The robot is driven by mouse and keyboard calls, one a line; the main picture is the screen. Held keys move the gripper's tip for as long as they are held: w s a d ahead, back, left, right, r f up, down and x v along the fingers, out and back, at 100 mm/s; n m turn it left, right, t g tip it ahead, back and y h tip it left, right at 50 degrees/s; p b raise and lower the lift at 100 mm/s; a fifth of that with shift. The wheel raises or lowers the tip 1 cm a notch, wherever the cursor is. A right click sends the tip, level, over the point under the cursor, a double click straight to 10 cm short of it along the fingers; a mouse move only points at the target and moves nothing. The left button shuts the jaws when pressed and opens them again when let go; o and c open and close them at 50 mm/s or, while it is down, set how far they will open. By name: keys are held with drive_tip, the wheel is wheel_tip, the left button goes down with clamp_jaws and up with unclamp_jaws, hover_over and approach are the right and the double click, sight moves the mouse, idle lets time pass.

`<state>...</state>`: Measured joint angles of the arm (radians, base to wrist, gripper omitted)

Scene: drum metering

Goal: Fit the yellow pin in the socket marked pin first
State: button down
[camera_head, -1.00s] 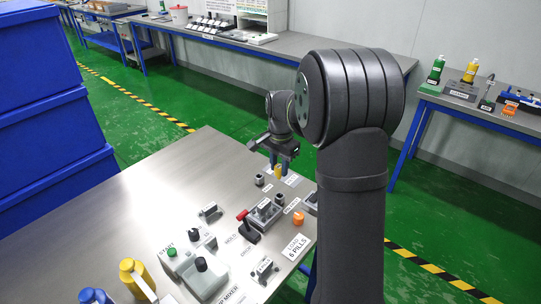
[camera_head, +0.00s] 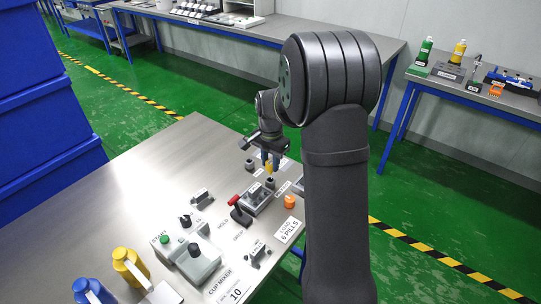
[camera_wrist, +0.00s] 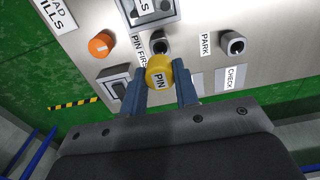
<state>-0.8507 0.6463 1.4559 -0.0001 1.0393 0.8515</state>
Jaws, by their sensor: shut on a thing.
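The pin is upright between the two blue-grey fingers. The PIN FIRST socket (camera_wrist: 160,45), a grey ring with a dark hole, shows just beyond the pin in the wrist view; the pin is outside its visible hole. In the head view my gripper (camera_head: 270,155) holds the pin (camera_head: 269,167) just above and behind the PIN FIRST socket (camera_head: 270,183). Whether the pin's lower end touches anything is hidden.
The empty PARK socket (camera_wrist: 232,43) stands to the right in the wrist view. An orange knob (camera_wrist: 102,45) and a grey pill fixture (camera_wrist: 150,12) are close by. A red-handled lever (camera_head: 236,203) stands left of the sockets in the head view. The table's far left is bare.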

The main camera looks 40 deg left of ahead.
sight(270, 172)
drive_tip(key=shift+f, duration=0.8)
drive_tip(key=shift+f, duration=1.6)
idle(0.7)
drive_tip(key=c, duration=1.1)
unclamp_jaws()
drive_tip(key=shift+o, duration=0.2)
wheel_tip(270, 172, up, 18)
drive_tip(key=shift+f, duration=0.25)
